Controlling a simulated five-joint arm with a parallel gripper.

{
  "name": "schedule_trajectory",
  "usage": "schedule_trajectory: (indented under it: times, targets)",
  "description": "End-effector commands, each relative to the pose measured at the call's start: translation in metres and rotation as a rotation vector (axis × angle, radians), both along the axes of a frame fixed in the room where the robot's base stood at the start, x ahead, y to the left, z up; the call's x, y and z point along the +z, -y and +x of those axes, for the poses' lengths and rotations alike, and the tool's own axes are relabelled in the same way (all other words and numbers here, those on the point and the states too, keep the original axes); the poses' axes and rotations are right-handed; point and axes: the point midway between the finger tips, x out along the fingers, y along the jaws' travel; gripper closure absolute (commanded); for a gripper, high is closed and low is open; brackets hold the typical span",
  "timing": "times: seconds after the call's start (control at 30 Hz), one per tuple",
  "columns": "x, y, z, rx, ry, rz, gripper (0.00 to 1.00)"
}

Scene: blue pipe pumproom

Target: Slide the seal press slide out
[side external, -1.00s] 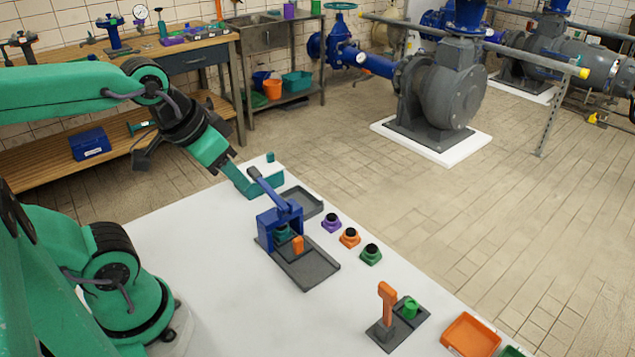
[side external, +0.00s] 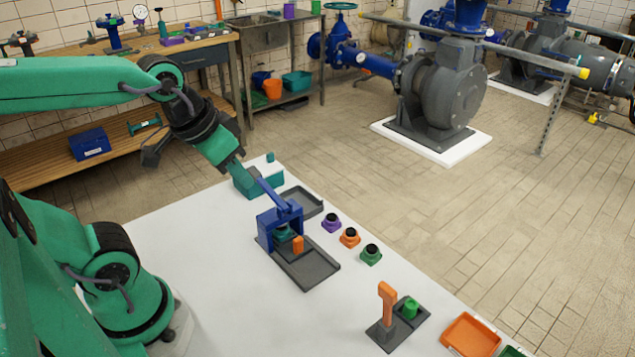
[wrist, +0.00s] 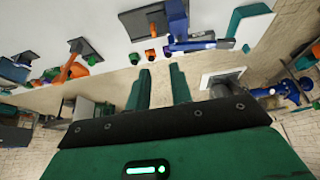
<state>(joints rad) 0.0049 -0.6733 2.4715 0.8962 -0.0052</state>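The seal press has a blue frame (side external: 279,222) and a blue lever slanting up to the left. It stands on the white table. Its dark grey slide tray (side external: 308,266) extends toward the lower right, with an orange handle (side external: 298,245) at the frame's opening. A teal part is partly visible inside the frame. My gripper (side external: 240,180) is above and left of the press, close to the lever's upper end; contact cannot be told. In the wrist view my gripper (wrist: 160,75) has its teal fingers apart with nothing between them. The press frame (wrist: 177,18) shows beyond them.
A teal box (side external: 270,178) and a grey tray (side external: 303,200) are behind the press. Purple (side external: 331,223), orange (side external: 350,238) and green (side external: 371,255) knobbed pieces line its right. An orange-handled fixture (side external: 387,305) and orange tray (side external: 471,334) are nearer. The table's front left is clear.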

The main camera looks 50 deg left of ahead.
Motion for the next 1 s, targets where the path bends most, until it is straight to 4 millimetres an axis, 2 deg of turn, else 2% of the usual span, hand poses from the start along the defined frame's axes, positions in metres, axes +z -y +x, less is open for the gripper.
schedule_trajectory:
  times: [0.47, 0.8, 1.0]
  targets:
    - [-0.038, 0.007, 0.051, -0.003, -0.200, -0.004, 0.78]
    - [-0.083, 0.013, 0.085, -0.002, -0.347, -0.002, 0.78]
    - [-0.108, 0.016, 0.098, -0.001, -0.414, 0.000, 0.78]
